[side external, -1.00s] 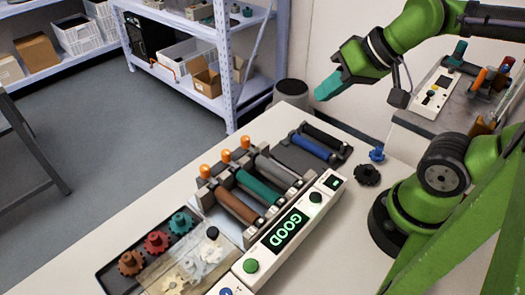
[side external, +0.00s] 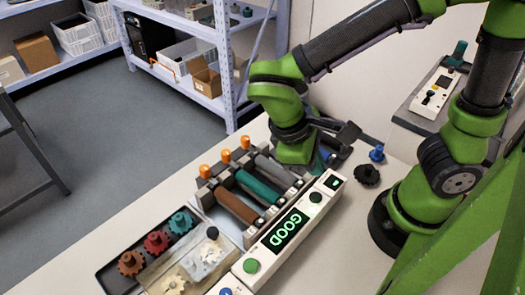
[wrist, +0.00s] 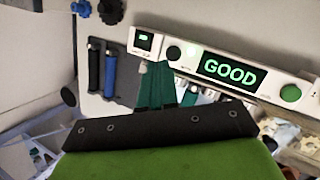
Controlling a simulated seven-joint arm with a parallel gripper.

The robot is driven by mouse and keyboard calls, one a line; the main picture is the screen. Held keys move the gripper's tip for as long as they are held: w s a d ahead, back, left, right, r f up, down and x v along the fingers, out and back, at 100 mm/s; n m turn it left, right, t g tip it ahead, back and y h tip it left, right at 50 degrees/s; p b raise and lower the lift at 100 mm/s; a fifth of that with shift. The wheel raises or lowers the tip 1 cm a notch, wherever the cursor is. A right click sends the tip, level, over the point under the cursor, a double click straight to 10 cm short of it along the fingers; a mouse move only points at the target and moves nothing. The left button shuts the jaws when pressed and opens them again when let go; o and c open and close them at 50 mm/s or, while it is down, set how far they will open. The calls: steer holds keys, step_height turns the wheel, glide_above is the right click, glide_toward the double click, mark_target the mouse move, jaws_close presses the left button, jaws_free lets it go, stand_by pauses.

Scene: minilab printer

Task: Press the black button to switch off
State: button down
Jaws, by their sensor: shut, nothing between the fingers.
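The black button (side external: 315,197) sits on the white control panel (side external: 262,256), between the lit "GOOD" display (side external: 285,231) and a small screen at the panel's far end. In the wrist view the black button (wrist: 174,53) shows just beyond and slightly right of my fingertips. My gripper (side external: 319,164) has teal fingers and is above the far end of the printer, partly hidden behind my wrist. In the wrist view my gripper (wrist: 157,68) is shut and empty, pointing at the panel edge near the button. I cannot tell the exact gap.
A green button (side external: 250,266) and a blue button (side external: 226,292) are nearer on the panel. Brown, teal and grey rollers (side external: 237,208) lie beside it. A tray of gears (side external: 155,243) is at the left. Blue and black gears (side external: 367,175) lie right of the panel.

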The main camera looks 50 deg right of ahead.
mark_target(312, 199)
steer(key=h, duration=0.1)
steer(key=r+g+h, duration=0.1)
steer(key=r+h, duration=0.1)
steer(key=h, duration=0.1)
steer(key=shift+s+d+r, duration=0.15)
steer(key=shift+s+d, duration=0.2)
steer(key=shift+s, duration=0.05)
steer(key=shift+f, duration=4.45)
steer(key=shift+f, duration=0.4)
